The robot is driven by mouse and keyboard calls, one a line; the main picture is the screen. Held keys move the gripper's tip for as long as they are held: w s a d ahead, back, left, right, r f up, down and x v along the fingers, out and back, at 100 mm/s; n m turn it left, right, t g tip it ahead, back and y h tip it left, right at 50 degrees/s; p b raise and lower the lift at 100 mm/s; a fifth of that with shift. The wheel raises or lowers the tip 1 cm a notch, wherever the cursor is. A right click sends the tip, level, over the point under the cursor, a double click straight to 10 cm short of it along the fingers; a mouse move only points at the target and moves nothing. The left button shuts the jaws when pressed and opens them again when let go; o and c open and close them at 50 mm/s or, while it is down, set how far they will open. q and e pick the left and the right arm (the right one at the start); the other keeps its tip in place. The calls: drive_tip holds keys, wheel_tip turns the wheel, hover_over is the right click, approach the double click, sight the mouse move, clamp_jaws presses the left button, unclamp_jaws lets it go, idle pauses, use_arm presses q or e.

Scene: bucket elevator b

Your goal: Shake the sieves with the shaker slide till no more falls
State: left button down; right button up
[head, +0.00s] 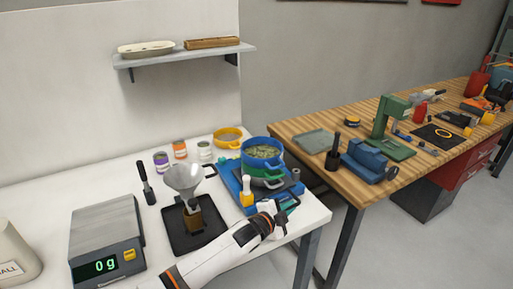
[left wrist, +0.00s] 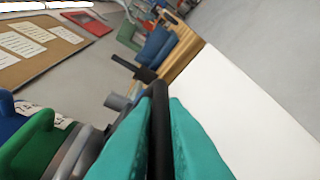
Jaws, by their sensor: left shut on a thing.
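A stack of sieves stands on the blue shaker base (head: 297,188) at the right end of the white table. The blue top sieve (head: 276,162) holds grey-green material, with a green sieve (head: 268,174) and a grey part under it. The green sieve also shows at the left of the left wrist view (left wrist: 50,145). My left gripper (head: 288,205) is at the base's front right. Its teal fingers (left wrist: 159,115) are shut on a black bar-like handle (left wrist: 159,130). The far end of the handle is hidden. My right gripper is out of view.
A yellow sieve (head: 230,135) lies behind the stack. A funnel (head: 184,178) stands over a black tray (head: 180,240), near a scale (head: 103,240) reading 0 g. Several small jars (head: 180,149) stand behind. A wooden workbench (head: 365,190) with tools is to the right.

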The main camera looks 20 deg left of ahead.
sight(280, 200)
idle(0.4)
use_arm(q)
drive_tip(key=shift+w+a+b, duration=0.35)
drive_tip(key=shift+w+a, duration=0.3)
drive_tip(key=shift+a, duration=0.2)
drive_tip(key=shift+w+a+b, duration=0.3)
drive_tip(key=shift+w+a, duration=0.35)
drive_tip(key=shift+a, duration=0.15)
drive_tip(key=c, duration=0.8)
unclamp_jaws()
